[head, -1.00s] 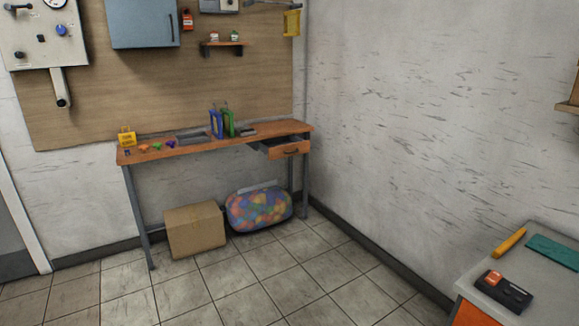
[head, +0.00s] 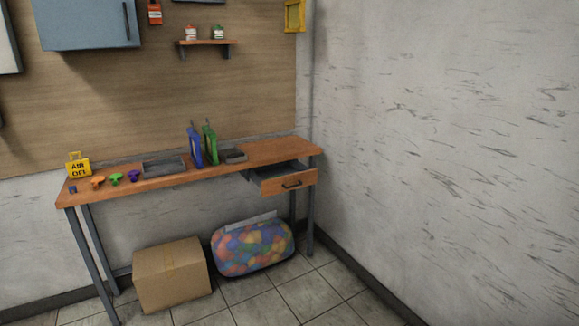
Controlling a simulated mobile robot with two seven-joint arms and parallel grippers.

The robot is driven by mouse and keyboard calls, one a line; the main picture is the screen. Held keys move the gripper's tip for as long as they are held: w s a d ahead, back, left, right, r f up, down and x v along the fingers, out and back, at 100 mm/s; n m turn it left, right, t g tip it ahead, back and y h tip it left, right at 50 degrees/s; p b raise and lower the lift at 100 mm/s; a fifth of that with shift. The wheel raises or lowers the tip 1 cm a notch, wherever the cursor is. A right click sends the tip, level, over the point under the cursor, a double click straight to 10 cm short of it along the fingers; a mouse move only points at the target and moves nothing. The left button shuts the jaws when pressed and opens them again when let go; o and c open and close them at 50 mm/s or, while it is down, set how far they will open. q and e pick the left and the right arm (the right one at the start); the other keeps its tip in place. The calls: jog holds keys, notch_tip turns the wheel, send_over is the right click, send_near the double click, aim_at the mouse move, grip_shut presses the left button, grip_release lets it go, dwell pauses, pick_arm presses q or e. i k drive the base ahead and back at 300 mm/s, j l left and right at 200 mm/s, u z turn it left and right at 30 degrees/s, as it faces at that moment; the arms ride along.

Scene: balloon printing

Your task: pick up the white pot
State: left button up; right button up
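Two small, pale, lidded pots stand upright and apart on the small wooden wall shelf (head: 208,43), at the upper middle of the head view. The left pot (head: 191,33) and the right pot (head: 218,33) both look whitish with coloured markings. They are too small for me to tell which one is the white pot. Neither of my grippers is in view, and nothing touches the pots.
Below the shelf stands a wooden workbench (head: 275,151) with an open drawer (head: 288,181), coloured small parts, a yellow sign (head: 78,166), and blue and green upright items. A cardboard box (head: 171,275) and a bag of coloured balls (head: 252,245) are underneath. Floor shows in front.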

aim_at(191, 34)
jog(key=i+u, duration=0.15)
jog(key=i, duration=0.25)
jog(key=i+l+u, duration=0.15)
jog(key=i, duration=0.3)
jog(key=i+l+u, duration=0.15)
jog(key=i, duration=0.25)
jog(key=i+l+u, duration=0.15)
jog(key=i, duration=0.25)
jog(key=i+l+u, duration=0.25)
jog(key=i, duration=0.15)
jog(key=i+l+u, duration=0.25)
jog(key=i+l, duration=0.05)
jog(key=i, duration=0.05)
